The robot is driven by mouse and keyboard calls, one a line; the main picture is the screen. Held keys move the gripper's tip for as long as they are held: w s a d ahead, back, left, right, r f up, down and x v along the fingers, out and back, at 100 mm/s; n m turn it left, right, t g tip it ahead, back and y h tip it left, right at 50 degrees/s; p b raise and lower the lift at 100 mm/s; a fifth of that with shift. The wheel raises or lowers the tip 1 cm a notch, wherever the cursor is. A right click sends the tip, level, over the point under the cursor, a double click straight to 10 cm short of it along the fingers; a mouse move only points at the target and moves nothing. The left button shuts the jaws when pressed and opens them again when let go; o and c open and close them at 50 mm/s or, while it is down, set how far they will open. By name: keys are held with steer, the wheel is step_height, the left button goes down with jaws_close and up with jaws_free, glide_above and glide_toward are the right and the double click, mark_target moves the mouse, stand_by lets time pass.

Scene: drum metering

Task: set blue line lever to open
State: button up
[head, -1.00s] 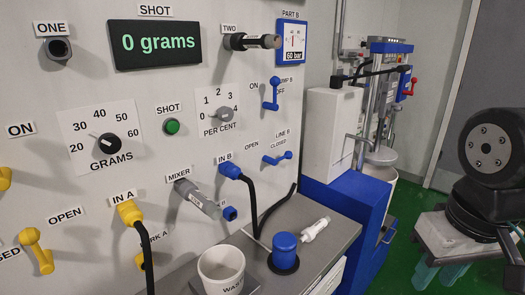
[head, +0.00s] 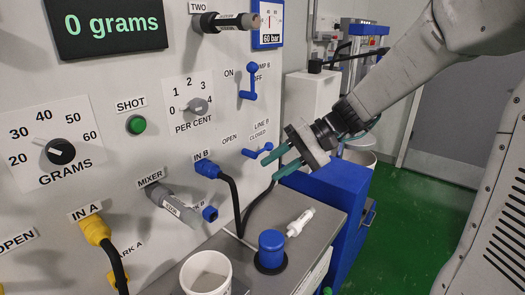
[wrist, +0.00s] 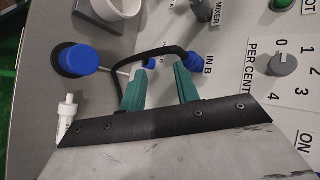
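The blue LINE B lever (head: 258,151) is on the grey panel in the head view, below the OPEN and CLOSED labels. Its knobbed end points right, to the CLOSED side. My gripper (head: 270,168) is just to the right of and below the lever in the picture, its green fingers apart and pointing toward the panel. I cannot tell whether a finger touches the lever. In the wrist view my gripper (wrist: 157,76) is open with nothing held between its fingers; the lever is not visible there.
Above is the blue PUMP B lever (head: 249,82). Left of my gripper, the IN B plug (head: 207,168) has a black hose (head: 237,205). Below, the grey shelf holds a blue-capped container (head: 271,245), a white cup (head: 205,274) and a white fitting (head: 300,221).

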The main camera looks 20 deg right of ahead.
steer(key=w+d+f+m+t+y, duration=0.2)
steer(key=w+d+t, duration=0.15)
steer(key=w, duration=0.55)
steer(key=m+t, duration=0.3)
steer(key=t, duration=0.1)
glide_toward(265, 150)
steer(key=r+x, duration=0.1)
steer(key=x, duration=0.2)
steer(key=shift+g, duration=0.25)
steer(key=x, duration=0.7)
steer(key=shift+w+a+f, duration=0.15)
steer(key=shift+w+f, duration=0.1)
steer(key=shift+f, duration=0.2)
steer(key=shift+c, duration=0.2)
jaws_close()
